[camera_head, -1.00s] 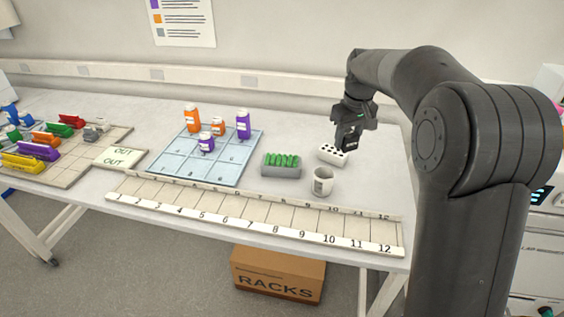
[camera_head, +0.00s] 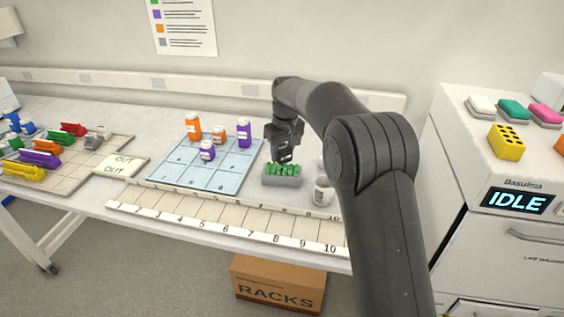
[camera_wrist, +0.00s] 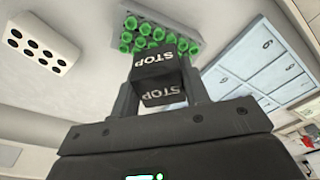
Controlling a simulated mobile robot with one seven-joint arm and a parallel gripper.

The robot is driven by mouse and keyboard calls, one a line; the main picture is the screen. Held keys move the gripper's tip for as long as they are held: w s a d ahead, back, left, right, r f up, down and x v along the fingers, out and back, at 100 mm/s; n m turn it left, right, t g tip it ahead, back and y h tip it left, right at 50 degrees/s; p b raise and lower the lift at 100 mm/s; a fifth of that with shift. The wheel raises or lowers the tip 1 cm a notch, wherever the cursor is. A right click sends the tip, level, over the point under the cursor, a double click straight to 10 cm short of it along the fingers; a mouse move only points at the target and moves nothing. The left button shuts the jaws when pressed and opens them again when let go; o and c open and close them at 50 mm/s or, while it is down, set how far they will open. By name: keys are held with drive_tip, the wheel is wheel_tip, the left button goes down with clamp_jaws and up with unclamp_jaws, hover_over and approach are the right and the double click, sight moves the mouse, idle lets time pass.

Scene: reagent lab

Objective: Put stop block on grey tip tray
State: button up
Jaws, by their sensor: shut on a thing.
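The stop block (camera_wrist: 158,78) is black with white STOP lettering. In the wrist view it sits between the fingers of my gripper (camera_wrist: 160,95), which is shut on it. The grey tip tray (camera_head: 284,181) holds several green tips and stands on the bench. In the head view my gripper (camera_head: 284,157) is right above or just behind the tray, and the block cannot be told apart from the dark fingers. In the wrist view the grey tray (camera_wrist: 186,16) lies beyond the block, which covers part of the green tips. I cannot tell whether the block touches them.
A white block with black holes (camera_wrist: 40,48) lies beside the tray. A white cup (camera_head: 322,191) stands close to the tray's right. A blue numbered mat (camera_head: 190,177) with orange and purple bottles is to the left. A numbered strip (camera_head: 215,215) runs along the front.

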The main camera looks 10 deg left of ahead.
sight(282, 162)
drive_tip(key=shift+a+f, duration=0.1)
drive_tip(key=shift+f, duration=1.95)
drive_tip(key=o, duration=1.1)
drive_tip(key=shift+f, duration=0.15)
drive_tip(key=shift+o, duration=0.2)
